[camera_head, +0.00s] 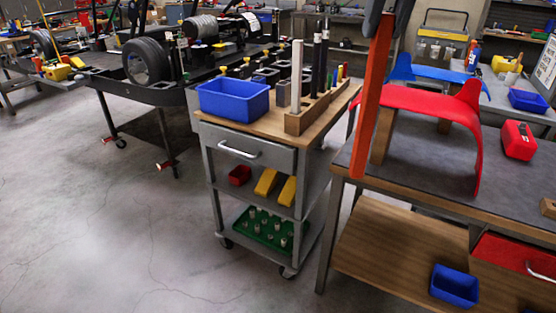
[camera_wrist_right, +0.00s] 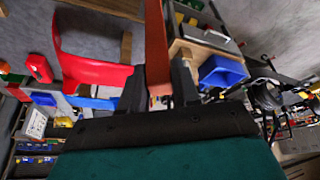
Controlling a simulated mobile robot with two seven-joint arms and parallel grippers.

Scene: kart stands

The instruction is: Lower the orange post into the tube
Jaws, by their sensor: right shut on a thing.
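The orange post (camera_head: 374,90) hangs nearly upright, slightly tilted, in front of the right workbench in the head view. My right gripper (camera_head: 380,8) is shut on its upper part at the top edge of that view. In the right wrist view the orange post (camera_wrist_right: 157,50) stands between the two dark fingers of my right gripper (camera_wrist_right: 158,88). The post's lower end shows free in the head view, beside the red seat-shaped panel. I cannot tell for sure which thing is the tube. My left gripper is not in view.
A grey cart (camera_head: 243,133) carries a blue bin (camera_head: 233,101) and a wooden block (camera_head: 312,113) with upright rods. A red curved panel (camera_head: 430,108) and red box (camera_head: 518,140) sit on the workbench (camera_head: 410,165). A kart stand is at the left. Floor at front left is clear.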

